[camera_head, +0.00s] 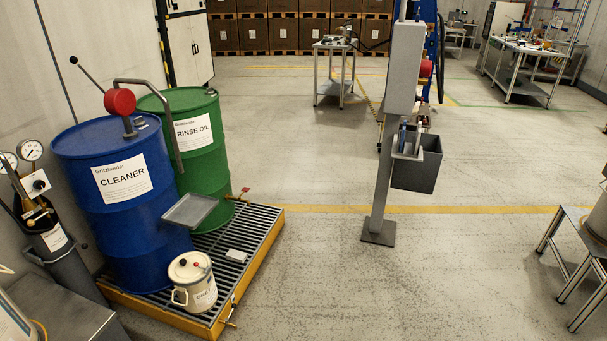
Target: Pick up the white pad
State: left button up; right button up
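A small white block that looks like the white pad (236,256) lies on the dark grating of the yellow-edged spill pallet (262,264). It is to the right of a lidded cream pot (194,283) and apart from it. Nothing covers the pad, and its fine detail is too small to tell. Neither of my grippers shows in the head view.
A blue CLEANER drum (112,226) with a red-headed hand pump (120,101) and a green RINSE OIL drum (200,135) stand on the pallet. A grey tray (190,210) juts out above it. A grey post (382,190) with a bin (418,168) stands right. Open floor lies between.

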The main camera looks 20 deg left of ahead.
aim_at(234, 255)
jog(key=i+u, duration=0.15)
jog(key=i, duration=0.4)
jog(key=i+l+u, duration=0.1)
jog(key=i, duration=0.5)
jog(key=i+l+u, duration=0.15)
jog(key=i, duration=0.4)
